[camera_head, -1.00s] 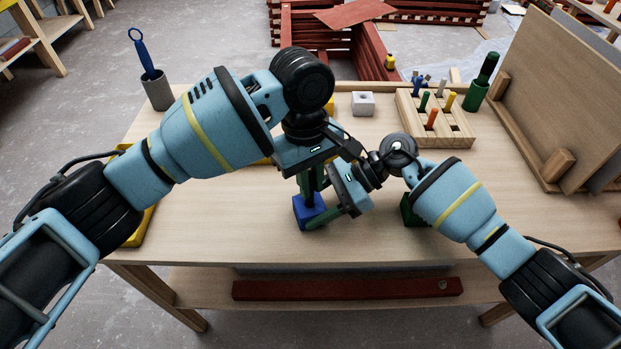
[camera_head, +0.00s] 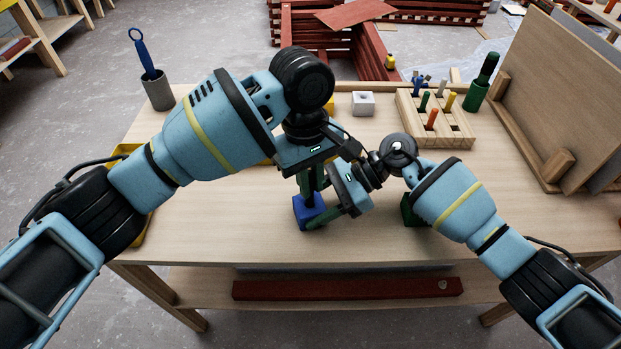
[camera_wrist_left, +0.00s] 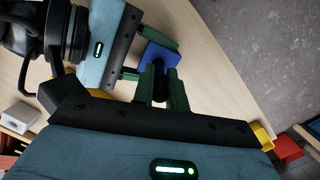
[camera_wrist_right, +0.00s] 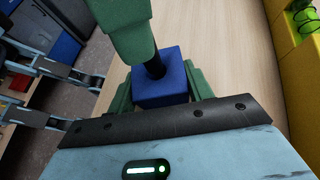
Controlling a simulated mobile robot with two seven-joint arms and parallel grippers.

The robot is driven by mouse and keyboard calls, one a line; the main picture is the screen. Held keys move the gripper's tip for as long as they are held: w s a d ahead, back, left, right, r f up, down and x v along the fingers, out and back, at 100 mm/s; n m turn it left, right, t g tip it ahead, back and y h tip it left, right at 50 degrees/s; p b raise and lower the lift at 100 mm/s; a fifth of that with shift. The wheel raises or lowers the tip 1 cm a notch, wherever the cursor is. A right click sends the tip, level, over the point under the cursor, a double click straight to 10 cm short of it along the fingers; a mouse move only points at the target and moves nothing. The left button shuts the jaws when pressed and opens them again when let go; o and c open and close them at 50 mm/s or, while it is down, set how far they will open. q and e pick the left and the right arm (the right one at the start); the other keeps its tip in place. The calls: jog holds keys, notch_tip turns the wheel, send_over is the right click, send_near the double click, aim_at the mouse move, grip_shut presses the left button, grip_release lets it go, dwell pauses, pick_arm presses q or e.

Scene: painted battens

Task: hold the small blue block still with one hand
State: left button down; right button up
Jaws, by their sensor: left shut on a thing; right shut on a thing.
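The small blue block (camera_head: 304,211) sits on the wooden table near its front middle; it also shows in both wrist views, left (camera_wrist_left: 158,56) and right (camera_wrist_right: 162,88). My right gripper (camera_head: 318,213) comes in low from the right and is shut on the block, with a green finger on either side. My left gripper (camera_head: 311,186) is above the block, pointing down, shut on a dark upright shaft (camera_wrist_right: 155,66) that meets the block's top.
A yellow tray (camera_head: 144,232) lies at the table's left, partly behind my left arm. A pale block with a hole (camera_head: 362,104), a wooden peg rack (camera_head: 462,134) and a green cup (camera_head: 475,97) stand at the back. A dark green thing (camera_head: 409,212) is partly hidden by my right wrist.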

pick_arm(q)
jog(key=shift+f, duration=0.65)
jog(key=c, duration=1.3)
grip_release()
jog(key=r, duration=0.8)
jog(key=w+r, duration=0.1)
jog(key=r, duration=0.3)
jog(key=shift+w+a, duration=0.1)
jog(key=shift+a, duration=0.3)
pick_arm(e)
jog(key=o, duration=0.8)
jog(key=shift+o, duration=0.5)
jog(key=o, duration=0.5)
jog(key=shift+c, duration=0.2)
